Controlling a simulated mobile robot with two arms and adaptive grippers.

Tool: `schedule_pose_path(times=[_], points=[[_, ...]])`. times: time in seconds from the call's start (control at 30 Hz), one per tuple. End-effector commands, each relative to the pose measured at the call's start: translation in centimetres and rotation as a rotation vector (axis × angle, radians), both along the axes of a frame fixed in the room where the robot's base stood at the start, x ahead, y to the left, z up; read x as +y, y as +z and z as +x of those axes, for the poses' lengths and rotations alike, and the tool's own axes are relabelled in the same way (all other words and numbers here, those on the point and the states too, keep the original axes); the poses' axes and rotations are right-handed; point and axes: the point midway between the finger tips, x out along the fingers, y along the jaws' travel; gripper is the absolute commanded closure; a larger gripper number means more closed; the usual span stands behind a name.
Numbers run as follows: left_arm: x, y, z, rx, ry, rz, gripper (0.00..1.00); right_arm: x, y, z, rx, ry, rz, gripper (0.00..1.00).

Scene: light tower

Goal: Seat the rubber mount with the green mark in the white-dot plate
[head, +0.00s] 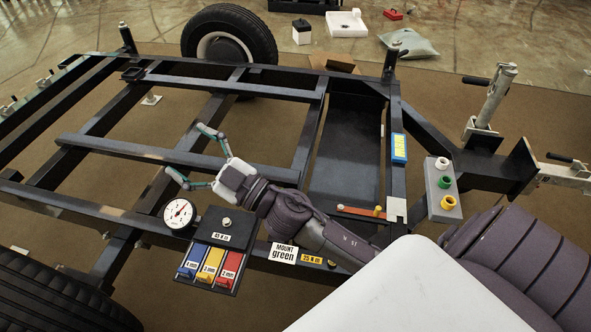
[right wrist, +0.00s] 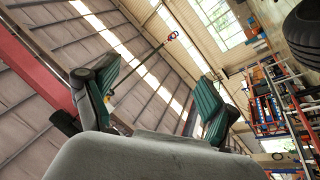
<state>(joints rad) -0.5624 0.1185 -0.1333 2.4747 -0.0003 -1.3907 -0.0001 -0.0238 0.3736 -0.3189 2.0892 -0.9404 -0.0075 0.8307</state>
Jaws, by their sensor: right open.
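My right gripper (head: 187,152) is open and empty, over the dark trailer frame left of centre. Its green-padded fingers also show in the right wrist view (right wrist: 155,95), spread with nothing between them. A grey block (head: 433,207) at the right carries three round pieces: one white (head: 442,163), one green (head: 445,181) and one yellow (head: 448,202). The green one may be the mount with the green mark; I cannot tell surely. A card reading "MOUNT green" (head: 283,253) lies on the front rail. I cannot pick out the white-dot plate. My left gripper is not in view.
A dial gauge (head: 180,213) and a dark tray (head: 227,228) with blue, yellow and red pieces sit at the front rail. An orange strip (head: 357,213) lies near the right rail. A wheel (head: 229,38) stands behind. The frame has open gaps between its beams.

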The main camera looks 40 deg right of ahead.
Motion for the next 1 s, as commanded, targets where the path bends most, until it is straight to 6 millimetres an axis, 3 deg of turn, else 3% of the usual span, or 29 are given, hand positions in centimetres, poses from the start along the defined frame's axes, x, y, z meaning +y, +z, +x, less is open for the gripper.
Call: schedule_pose_path(times=[0.13, 0.2, 0.3, 0.43, 0.53, 0.63, 1.0], points=[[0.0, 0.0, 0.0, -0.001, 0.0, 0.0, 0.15, -6.2, -5.2, -1.3, 0.296, -0.321, 0.146, 0.14], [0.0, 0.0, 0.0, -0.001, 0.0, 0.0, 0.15, -8.4, -9.3, -3.3, 0.494, -0.44, 0.17, 0.14], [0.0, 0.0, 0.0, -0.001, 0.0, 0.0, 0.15, -9.8, -15.1, -7.7, 0.804, -0.536, 0.158, 0.14], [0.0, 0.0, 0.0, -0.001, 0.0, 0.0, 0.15, -9.2, -20.5, -14.4, 1.159, -0.539, 0.093, 0.14], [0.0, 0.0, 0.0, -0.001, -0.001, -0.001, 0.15, -8.2, -22.5, -18.5, 1.338, -0.493, 0.044, 0.14], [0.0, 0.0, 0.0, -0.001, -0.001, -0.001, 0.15, -7.6, -23.3, -20.8, 1.433, -0.455, 0.011, 0.14], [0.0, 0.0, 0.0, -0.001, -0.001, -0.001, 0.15, -7.4, -23.6, -21.5, 1.463, -0.441, -0.002, 0.14]])
